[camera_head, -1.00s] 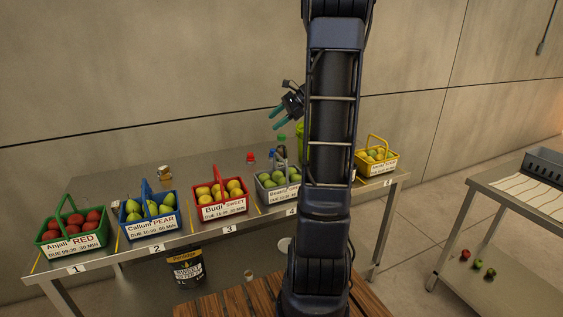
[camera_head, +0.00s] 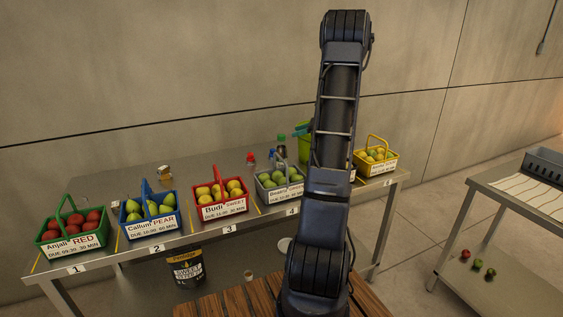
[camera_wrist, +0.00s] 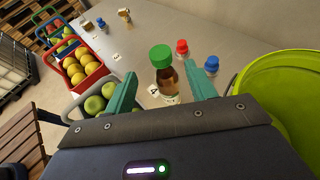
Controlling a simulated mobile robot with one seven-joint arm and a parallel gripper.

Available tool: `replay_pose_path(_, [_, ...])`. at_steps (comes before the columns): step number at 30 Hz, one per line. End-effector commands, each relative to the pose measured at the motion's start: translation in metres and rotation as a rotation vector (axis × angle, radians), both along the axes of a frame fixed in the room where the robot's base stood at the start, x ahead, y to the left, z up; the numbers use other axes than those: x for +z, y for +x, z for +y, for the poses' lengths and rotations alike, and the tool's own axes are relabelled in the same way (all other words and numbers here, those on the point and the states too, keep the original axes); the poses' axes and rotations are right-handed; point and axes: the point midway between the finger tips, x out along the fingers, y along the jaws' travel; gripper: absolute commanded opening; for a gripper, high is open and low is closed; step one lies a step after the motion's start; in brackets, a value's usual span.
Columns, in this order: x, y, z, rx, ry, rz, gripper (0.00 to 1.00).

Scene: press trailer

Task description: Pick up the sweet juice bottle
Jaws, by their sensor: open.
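A bottle (camera_wrist: 168,79) with a green cap and amber contents stands upright on the steel table in the wrist view; I cannot read its label. In the head view its green cap (camera_head: 281,138) shows behind the grey basket, which hides its lower part. My gripper (camera_wrist: 162,72) is open and empty, its teal fingers appearing on either side of the bottle in the wrist view. Whether the bottle lies between them in depth is unclear. In the head view my gripper (camera_head: 299,130) is mostly hidden by my arm, near the bottle.
A red cap (camera_wrist: 182,47) and a blue cap (camera_wrist: 211,64) are beyond the bottle. A lime-green bucket (camera_wrist: 283,95) stands close on the right. The grey basket (camera_head: 259,194) of green fruit is near; red, blue, green and yellow baskets line the table.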

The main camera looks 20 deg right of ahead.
Motion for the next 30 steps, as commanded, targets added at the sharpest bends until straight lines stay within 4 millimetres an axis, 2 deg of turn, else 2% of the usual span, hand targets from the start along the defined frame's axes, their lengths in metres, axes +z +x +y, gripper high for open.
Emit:
replay_pose_path(3, [-0.02, 0.0, 0.0, 0.0, 0.001, 0.002, 0.56])
replay_pose_path(6, [-0.031, 0.001, 0.002, 0.001, -0.001, 0.0, 0.56])
replay_pose_path(17, [-0.037, 0.013, 0.017, 0.002, -0.002, 0.0, 0.56])
replay_pose_path(25, [-0.052, 0.035, 0.046, 0.004, -0.001, 0.0, 0.56])
replay_pose_path(30, [-0.057, 0.042, 0.055, 0.001, -0.003, 0.0, 0.56])
